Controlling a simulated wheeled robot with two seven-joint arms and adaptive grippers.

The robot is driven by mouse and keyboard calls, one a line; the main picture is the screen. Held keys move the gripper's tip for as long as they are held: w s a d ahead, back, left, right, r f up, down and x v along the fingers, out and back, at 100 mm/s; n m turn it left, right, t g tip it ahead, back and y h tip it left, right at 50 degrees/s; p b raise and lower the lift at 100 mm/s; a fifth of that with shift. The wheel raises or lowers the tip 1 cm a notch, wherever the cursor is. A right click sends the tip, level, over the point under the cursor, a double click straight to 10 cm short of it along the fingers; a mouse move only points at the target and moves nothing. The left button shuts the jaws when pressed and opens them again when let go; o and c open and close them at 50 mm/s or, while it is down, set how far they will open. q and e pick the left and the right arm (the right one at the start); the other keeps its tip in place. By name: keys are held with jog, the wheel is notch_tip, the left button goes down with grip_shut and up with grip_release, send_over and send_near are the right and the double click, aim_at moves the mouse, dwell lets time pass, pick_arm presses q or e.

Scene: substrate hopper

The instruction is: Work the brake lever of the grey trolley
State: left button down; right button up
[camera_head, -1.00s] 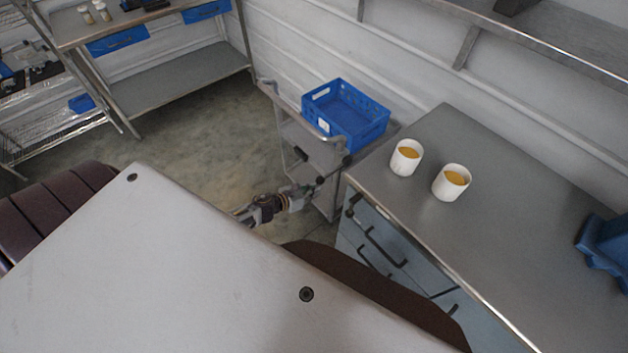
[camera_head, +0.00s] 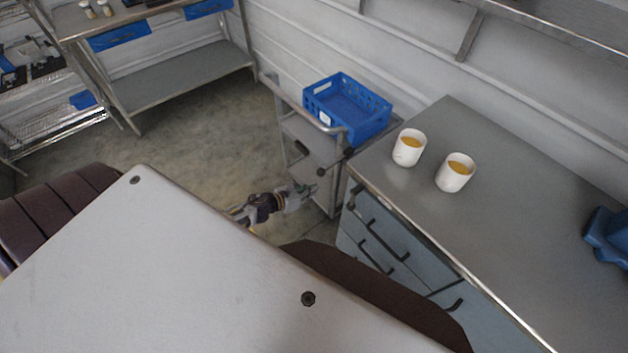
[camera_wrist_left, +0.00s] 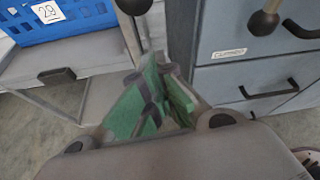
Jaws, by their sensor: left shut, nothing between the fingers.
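The grey trolley (camera_head: 287,128) stands left of the metal counter, with a blue crate on its top. Two dark knobs show at its near side in the left wrist view. One rounded knob (camera_wrist_left: 263,22) sits on a thin rod in front of the drawers; the other dark end (camera_wrist_left: 135,5) tops a grey bar. I cannot tell for certain which is the brake lever. A dark knob (camera_head: 320,172) also shows beside the trolley in the head view. My left gripper (camera_head: 306,190) is shut and empty, low beside the trolley, its green pads together. My right gripper is out of view.
The blue crate (camera_head: 347,107) bears a label reading 29. The counter (camera_head: 480,220) has blue-grey drawers with dark handles close to the gripper's right. Two white cups (camera_head: 409,147) stand on it. Open floor (camera_head: 200,130) lies left of the trolley.

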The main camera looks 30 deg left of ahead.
pick_arm(q)
jog(key=v, duration=0.8)
jog(key=shift+r, duration=0.3)
jog(key=shift+w, duration=0.1)
dwell(0.8)
